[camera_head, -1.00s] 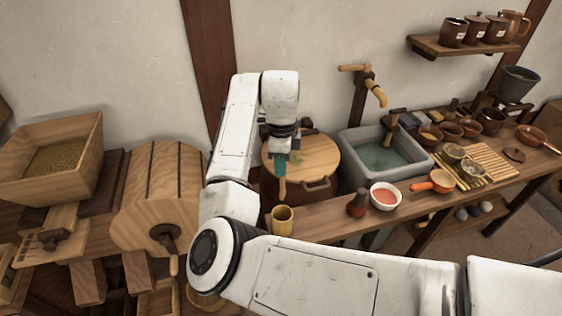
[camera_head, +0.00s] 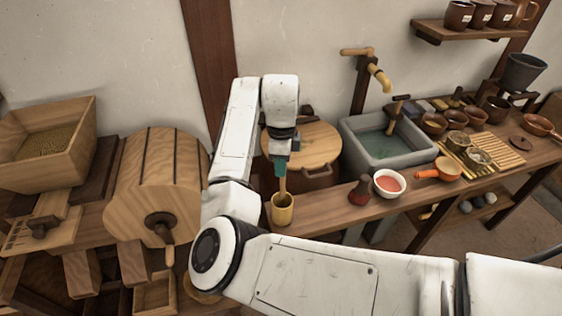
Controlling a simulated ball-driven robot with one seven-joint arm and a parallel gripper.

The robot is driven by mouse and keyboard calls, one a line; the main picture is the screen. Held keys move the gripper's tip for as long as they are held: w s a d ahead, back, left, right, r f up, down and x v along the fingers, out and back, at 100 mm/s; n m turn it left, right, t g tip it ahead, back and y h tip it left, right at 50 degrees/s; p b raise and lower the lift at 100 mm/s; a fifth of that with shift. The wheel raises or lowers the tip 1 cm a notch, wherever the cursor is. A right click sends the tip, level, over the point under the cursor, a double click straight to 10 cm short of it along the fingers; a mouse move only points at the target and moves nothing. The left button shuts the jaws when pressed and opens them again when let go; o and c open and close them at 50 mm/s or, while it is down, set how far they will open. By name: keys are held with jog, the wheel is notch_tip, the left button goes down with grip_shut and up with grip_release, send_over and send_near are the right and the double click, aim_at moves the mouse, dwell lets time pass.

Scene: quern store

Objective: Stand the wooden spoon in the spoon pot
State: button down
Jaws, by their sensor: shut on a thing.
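My gripper (camera_head: 281,168) is shut on the wooden spoon (camera_head: 283,185) and points down. The spoon hangs roughly upright below the jaws; its upper part is hidden by the gripper. The spoon pot (camera_head: 282,211) is a small yellowish cylinder, open at the top, standing at the left end of the long wooden counter. The spoon's lower end is at the pot's mouth and appears to reach inside the rim. How deep it goes, and whether it touches the pot, I cannot tell.
A round wooden lid (camera_head: 308,145) lies behind the pot. To the right are a dark red flask (camera_head: 360,190), a white bowl with red contents (camera_head: 389,184), an orange-handled pan (camera_head: 441,170) and a stone sink (camera_head: 385,152). A wooden drum (camera_head: 160,190) stands left.

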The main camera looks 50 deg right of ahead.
aim_at(281, 186)
jog(key=shift+f+b, duration=1.55)
jog(key=shift+f, duration=1.55)
jog(key=c, duration=0.9)
grip_release()
jog(key=shift+c, duration=0.2)
notch_tip(281, 186, up, 11)
jog(key=shift+f+b, duration=0.1)
jog(key=shift+b, duration=0.45)
